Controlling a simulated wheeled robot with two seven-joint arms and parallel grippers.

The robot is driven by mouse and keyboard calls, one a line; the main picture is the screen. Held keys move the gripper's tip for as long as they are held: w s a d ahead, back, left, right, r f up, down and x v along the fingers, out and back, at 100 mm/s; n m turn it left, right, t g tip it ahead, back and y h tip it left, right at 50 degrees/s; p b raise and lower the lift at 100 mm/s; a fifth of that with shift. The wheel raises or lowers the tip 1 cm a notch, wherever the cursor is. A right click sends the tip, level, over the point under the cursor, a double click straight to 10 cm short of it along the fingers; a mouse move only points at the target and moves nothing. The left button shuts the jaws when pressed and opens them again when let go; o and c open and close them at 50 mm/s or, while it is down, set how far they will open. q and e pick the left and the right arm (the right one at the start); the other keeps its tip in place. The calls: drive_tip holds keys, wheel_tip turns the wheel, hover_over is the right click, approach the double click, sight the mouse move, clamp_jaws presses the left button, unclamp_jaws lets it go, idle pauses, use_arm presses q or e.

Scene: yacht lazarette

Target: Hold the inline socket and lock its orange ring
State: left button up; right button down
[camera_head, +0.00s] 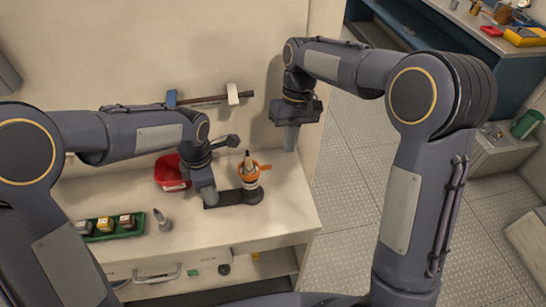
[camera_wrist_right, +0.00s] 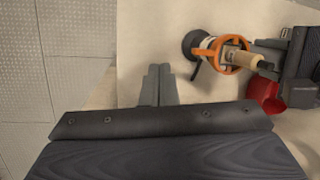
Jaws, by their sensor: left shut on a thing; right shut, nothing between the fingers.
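The inline socket (camera_head: 250,185) stands upright on the white bench, with a pale body and a dark round base. Its orange ring (camera_head: 249,173) sits around the upper part, with a lug sticking out to the right. A beige plug or cable end rises from the ring. In the right wrist view the orange ring (camera_wrist_right: 232,56) shows at upper right. My left gripper (camera_head: 208,195) is low on the left side of the socket, shut on it; the contact is partly hidden. My right gripper (camera_head: 290,139) is shut and empty, above and right of the socket; its fingers also show in the wrist view (camera_wrist_right: 158,84).
A red bin (camera_head: 172,173) stands behind my left gripper. A green tray (camera_head: 103,236) with small boxes and a small grey bottle-like item (camera_head: 161,219) lie at the left. A rail with a blue and a white block is on the wall. The bench's right end is clear.

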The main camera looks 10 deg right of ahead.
drive_tip(key=w+d+f+g+y, duration=0.1)
drive_tip(key=f+y, duration=0.1)
drive_tip(key=y, duration=0.1)
drive_tip(key=w+d+f+y, duration=0.1)
drive_tip(key=d+f+y, duration=0.1)
drive_tip(key=f+y, duration=0.1)
drive_tip(key=w+d+f+g+y, duration=0.1)
drive_tip(key=d+f+y, duration=0.1)
drive_tip(key=f+y, duration=0.1)
drive_tip(key=shift+g+y, duration=0.3)
use_arm(q)
drive_tip(key=shift+d, duration=0.1)
use_arm(e)
drive_tip(key=w+r+y, duration=0.1)
drive_tip(key=y, duration=0.1)
drive_tip(key=w+d+r+y, duration=0.1)
drive_tip(key=y, duration=0.1)
drive_tip(key=w+r+t+y, duration=0.1)
drive_tip(key=y, duration=0.1)
drive_tip(key=shift+d, duration=0.2)
drive_tip(key=s+a, duration=0.6)
drive_tip(key=a, duration=0.3)
drive_tip(key=shift+s+a, duration=0.15)
drive_tip(key=shift+a, duration=0.25)
